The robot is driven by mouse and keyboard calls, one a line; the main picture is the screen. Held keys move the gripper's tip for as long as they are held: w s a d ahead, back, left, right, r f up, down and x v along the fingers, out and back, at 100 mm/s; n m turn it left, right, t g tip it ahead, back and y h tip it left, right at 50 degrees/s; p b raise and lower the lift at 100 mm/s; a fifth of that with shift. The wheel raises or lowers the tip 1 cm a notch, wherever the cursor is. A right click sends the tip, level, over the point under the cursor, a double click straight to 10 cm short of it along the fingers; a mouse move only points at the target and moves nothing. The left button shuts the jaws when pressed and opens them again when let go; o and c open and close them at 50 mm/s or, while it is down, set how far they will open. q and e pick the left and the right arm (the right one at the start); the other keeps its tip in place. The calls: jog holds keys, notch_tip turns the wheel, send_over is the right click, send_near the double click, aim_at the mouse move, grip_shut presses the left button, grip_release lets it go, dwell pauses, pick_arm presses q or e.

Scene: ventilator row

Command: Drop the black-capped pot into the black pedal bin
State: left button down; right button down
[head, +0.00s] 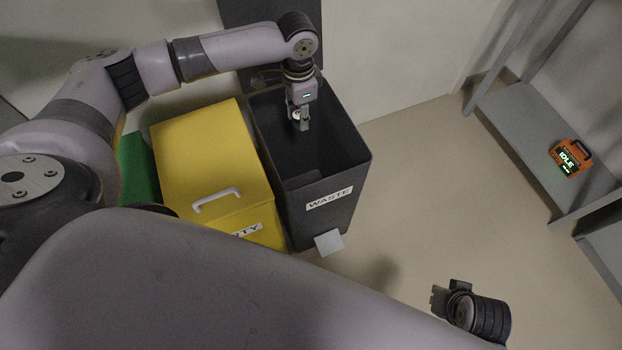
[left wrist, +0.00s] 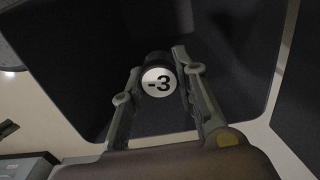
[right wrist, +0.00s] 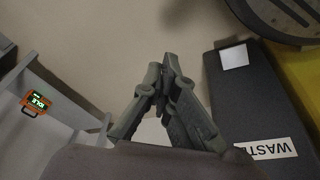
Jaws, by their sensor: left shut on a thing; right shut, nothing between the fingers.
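The black-capped pot (left wrist: 158,84) shows its dark top with a white disc marked "-3" in the left wrist view. My left gripper (head: 300,122) is shut on it, with a finger on either side. It holds the pot over the mouth of the black pedal bin (head: 318,215), towards the bin's back end. The bin is labelled WASTE, stands open with its dark lid (head: 250,35) raised behind, and its dark inside fills much of the left wrist view. My right gripper (head: 441,297) is shut and empty, low at the front right; its fingertips meet in the right wrist view (right wrist: 163,77).
A yellow bin (head: 205,145) with a white handle stands directly left of the black bin, with a green one (head: 138,168) beyond. A grey shelf (head: 535,135) at the right bears an orange device (head: 571,157) reading IDLE. The floor between is clear.

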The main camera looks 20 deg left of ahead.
pick_arm(q)
jog(key=shift+f+b, duration=0.6)
jog(key=shift+b, duration=0.15)
pick_arm(e)
jog(key=v, duration=0.7)
jog(key=shift+w+r, duration=0.15)
jog(key=shift+r, duration=0.05)
jog(key=shift+d, duration=0.15)
pick_arm(q)
jog(key=c, duration=1.2)
grip_release()
notch_tip(320, 180, up, 12)
jog(key=shift+f, duration=0.1)
